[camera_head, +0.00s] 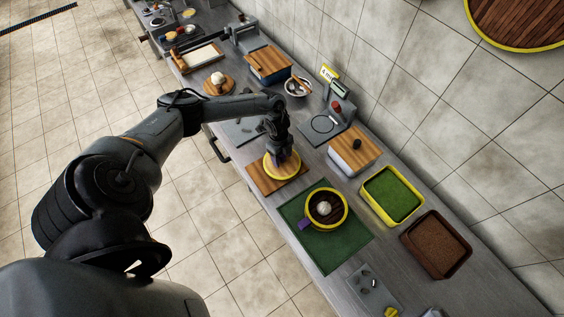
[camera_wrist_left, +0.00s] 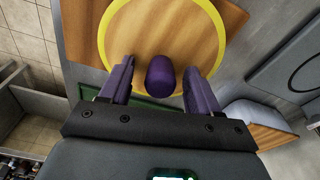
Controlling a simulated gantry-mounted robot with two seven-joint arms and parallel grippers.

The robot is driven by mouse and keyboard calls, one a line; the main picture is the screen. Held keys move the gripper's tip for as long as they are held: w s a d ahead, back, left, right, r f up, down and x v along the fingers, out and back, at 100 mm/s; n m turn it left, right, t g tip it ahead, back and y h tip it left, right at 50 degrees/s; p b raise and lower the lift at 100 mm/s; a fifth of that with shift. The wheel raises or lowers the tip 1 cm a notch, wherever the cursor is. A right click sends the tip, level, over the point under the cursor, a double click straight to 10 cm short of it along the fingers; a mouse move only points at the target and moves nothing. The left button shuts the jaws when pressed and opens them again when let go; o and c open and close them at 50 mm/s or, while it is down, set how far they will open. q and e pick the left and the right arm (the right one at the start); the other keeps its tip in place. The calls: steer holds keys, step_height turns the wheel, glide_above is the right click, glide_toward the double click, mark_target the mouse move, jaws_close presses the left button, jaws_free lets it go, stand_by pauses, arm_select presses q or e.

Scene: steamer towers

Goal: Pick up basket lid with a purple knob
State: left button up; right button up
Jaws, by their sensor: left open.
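The basket lid (camera_head: 282,169) is a round wooden disc with a yellow rim, lying on a wooden board (camera_head: 262,181) on the counter. It also shows in the left wrist view (camera_wrist_left: 165,35), where its purple knob (camera_wrist_left: 161,78) stands between my fingers. My left gripper (camera_head: 283,155) is directly over the lid. It is open, with one finger (camera_wrist_left: 160,66) on each side of the knob and visible gaps between. In the head view the gripper hides the knob. My right gripper is not in view.
A yellow-rimmed round basket (camera_head: 342,212) with a white bun and a purple handle sits on a green mat (camera_head: 331,256). A wood-topped box (camera_head: 354,152), a green tray (camera_head: 390,196) and a brown tray (camera_head: 437,245) stand toward the wall. A scale (camera_head: 327,122) is behind my gripper.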

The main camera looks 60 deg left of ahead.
mark_target(283, 157)
arm_select(q)
steer(key=shift+c, duration=0.4)
jaws_close()
steer(key=shift+r, duration=0.1)
steer(key=shift+r, duration=0.45)
steer(key=r, duration=0.3)
steer(key=shift+d+r, duration=0.2)
steer(key=shift+r, duration=0.05)
steer(key=s+d+r, duration=0.1)
steer(key=d+r, duration=0.5)
steer(key=d, duration=0.5)
steer(key=shift+s+r, duration=0.15)
steer(key=shift+r, duration=0.1)
